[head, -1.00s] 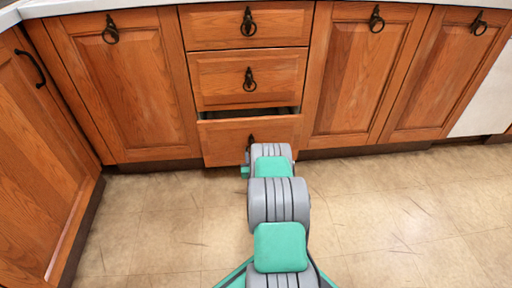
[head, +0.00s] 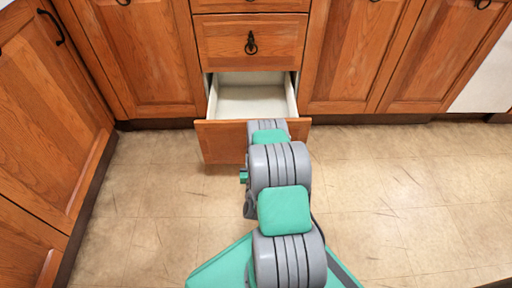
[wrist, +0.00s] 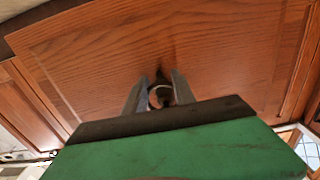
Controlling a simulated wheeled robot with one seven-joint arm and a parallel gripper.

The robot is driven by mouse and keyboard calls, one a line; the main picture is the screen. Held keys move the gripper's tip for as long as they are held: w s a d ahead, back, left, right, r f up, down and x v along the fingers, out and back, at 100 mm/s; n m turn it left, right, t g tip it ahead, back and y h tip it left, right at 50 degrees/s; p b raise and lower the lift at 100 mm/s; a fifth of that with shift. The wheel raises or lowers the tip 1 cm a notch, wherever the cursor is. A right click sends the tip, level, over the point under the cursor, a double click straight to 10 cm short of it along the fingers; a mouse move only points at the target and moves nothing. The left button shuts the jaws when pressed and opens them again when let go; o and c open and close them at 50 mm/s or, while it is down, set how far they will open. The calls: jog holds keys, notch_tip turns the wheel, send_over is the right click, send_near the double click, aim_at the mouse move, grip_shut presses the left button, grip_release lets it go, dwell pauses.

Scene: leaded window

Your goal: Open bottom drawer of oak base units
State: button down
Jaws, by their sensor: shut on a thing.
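The bottom drawer (head: 222,143) of the oak base units is pulled well out in the head view, and its pale, empty inside (head: 252,99) shows. Its oak front (wrist: 210,55) fills much of the wrist view. My gripper (wrist: 159,97) is shut on the drawer's ring handle (wrist: 160,94), with a finger on either side of it. In the head view my own arm hides the handle and the gripper.
The drawer above (head: 250,42) is shut, as are the cupboard doors on both sides (head: 355,55). A left-hand run of units (head: 50,110) meets them at the corner. The tiled floor (head: 400,190) is clear.

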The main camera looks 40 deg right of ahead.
jog(key=shift+v, duration=0.85)
jog(key=c, duration=1)
grip_release()
jog(key=shift+c, duration=0.2)
